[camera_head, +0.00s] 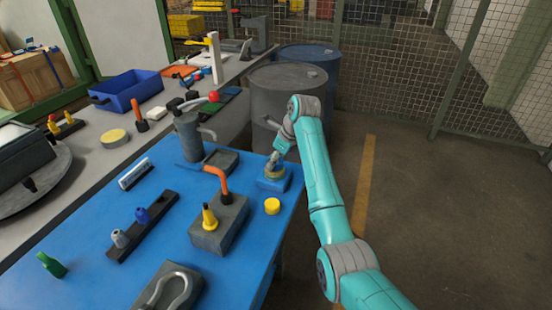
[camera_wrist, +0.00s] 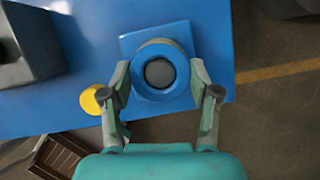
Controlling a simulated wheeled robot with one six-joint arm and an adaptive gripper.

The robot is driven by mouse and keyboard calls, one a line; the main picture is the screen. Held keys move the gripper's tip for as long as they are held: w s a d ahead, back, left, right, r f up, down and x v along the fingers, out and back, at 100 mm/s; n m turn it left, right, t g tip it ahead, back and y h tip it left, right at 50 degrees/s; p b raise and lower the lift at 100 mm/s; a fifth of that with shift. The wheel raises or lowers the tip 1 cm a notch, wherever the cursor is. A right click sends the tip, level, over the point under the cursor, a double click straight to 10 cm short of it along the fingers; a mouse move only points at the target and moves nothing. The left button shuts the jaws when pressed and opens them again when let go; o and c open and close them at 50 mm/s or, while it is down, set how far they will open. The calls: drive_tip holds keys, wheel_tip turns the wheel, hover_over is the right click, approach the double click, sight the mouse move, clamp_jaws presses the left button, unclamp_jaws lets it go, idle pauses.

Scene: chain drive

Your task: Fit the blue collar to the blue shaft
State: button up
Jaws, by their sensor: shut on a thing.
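The blue collar (camera_wrist: 158,96) is a thick blue ring in the wrist view. My gripper (camera_wrist: 161,76) has one finger on each side of it and is shut on it. A dark grey round end (camera_wrist: 159,73) shows inside the ring's hole, seemingly the top of the shaft. A square blue base (camera_wrist: 131,42) lies beneath, at the table's corner; it also shows in the head view (camera_head: 273,184). My gripper (camera_head: 274,170) is right over this base there. The ring looks roughly centred; how far down it sits I cannot tell.
A yellow disc (camera_head: 272,206) lies close by on the blue table (camera_head: 105,205). A grey block (camera_head: 222,232) with an orange handle (camera_head: 220,178) and yellow cone (camera_head: 209,218) stands to the left. A grey drum (camera_head: 285,90) stands behind. Right of the table is open floor.

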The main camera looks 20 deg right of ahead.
drive_tip(key=shift+f, duration=0.65)
drive_tip(key=o, duration=1.6)
drive_tip(key=v, duration=0.7)
drive_tip(key=shift+r, duration=0.2)
drive_tip(key=shift+s+d, duration=0.1)
